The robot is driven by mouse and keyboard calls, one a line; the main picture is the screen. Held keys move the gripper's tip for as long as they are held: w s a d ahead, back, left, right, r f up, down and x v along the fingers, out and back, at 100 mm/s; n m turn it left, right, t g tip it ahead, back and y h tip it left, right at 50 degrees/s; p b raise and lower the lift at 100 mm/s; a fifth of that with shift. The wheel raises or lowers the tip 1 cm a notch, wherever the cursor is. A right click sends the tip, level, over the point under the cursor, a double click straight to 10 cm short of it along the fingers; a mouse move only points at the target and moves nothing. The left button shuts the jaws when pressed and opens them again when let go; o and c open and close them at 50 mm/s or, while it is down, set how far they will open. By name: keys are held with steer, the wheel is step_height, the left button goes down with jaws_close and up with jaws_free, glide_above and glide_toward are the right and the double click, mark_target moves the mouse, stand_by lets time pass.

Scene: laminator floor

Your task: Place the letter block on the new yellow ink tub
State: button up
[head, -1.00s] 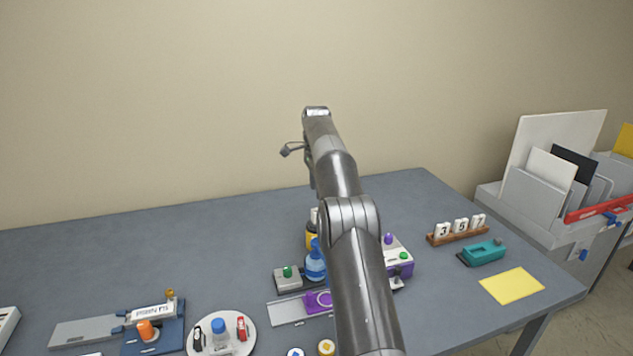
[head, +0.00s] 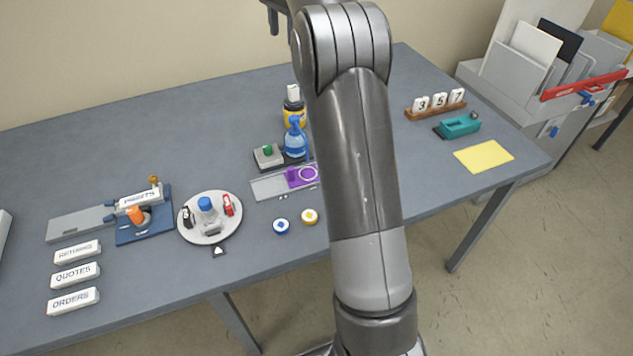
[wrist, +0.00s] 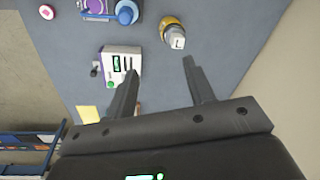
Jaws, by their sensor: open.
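The yellow ink tub (head: 294,115) stands upright at the back of the table, behind a blue pump bottle; it also shows in the wrist view (wrist: 168,22). A white letter block (wrist: 178,43) marked with what looks like an L appears to rest on top of the tub, and shows in the head view (head: 293,92). My gripper (wrist: 162,63) is open and empty. Its fingers point toward the tub and block, with a visible gap between the fingertips and the block. In the head view my gripper (head: 282,25) is at the top edge, mostly cut off.
The blue pump bottle (head: 295,142) and a grey box with a green button (head: 268,155) stand close in front of the tub. The back left of the table is clear.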

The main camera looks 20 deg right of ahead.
steer(key=s+a+r+n+t, duration=0.1)
steer(key=s+a+r+n, duration=0.2)
steer(key=s, duration=0.8)
steer(key=s+a+r+n+t, duration=0.1)
steer(key=s+a+n, duration=0.25)
steer(key=s, duration=0.85)
steer(key=s+a+f+n+t, duration=0.1)
steer(key=s+f+n, duration=0.2)
steer(key=s+f, duration=0.3)
steer(key=s+a+f+n+t, duration=0.1)
steer(key=s+f+n, duration=0.3)
steer(key=s, duration=1)
step_height(320, 180, down, 2)
steer(key=shift+a, duration=0.15)
